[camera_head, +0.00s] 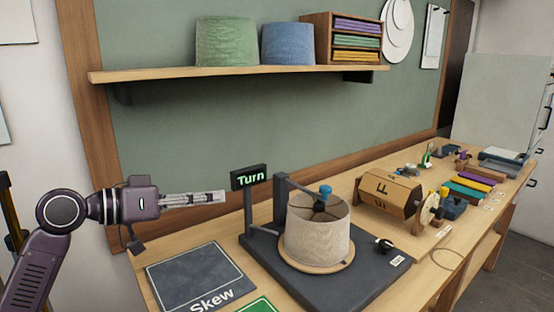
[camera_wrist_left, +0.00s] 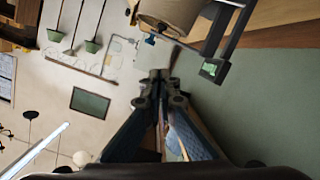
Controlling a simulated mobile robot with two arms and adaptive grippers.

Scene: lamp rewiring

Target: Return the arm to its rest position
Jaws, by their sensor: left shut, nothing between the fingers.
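My left gripper (camera_head: 208,198) reaches in from the left in the head view, above the bench's left end. It is shut and empty. In the left wrist view its fingers (camera_wrist_left: 161,85) meet at the tips with no object between them. It is left of the "Turn" sign (camera_head: 249,177) and apart from the beige lampshade (camera_head: 317,237) on the dark stand (camera_head: 362,274). The shade (camera_wrist_left: 172,13) also shows at the top of the left wrist view. My right gripper is in neither view.
A dark "Skew" mat (camera_head: 195,275) lies below my left gripper. A wooden drum (camera_head: 389,193) and several small parts stand farther right on the bench. A shelf (camera_head: 235,72) above holds a green shade (camera_head: 226,42), a blue shade (camera_head: 287,44) and a wooden rack (camera_head: 316,38).

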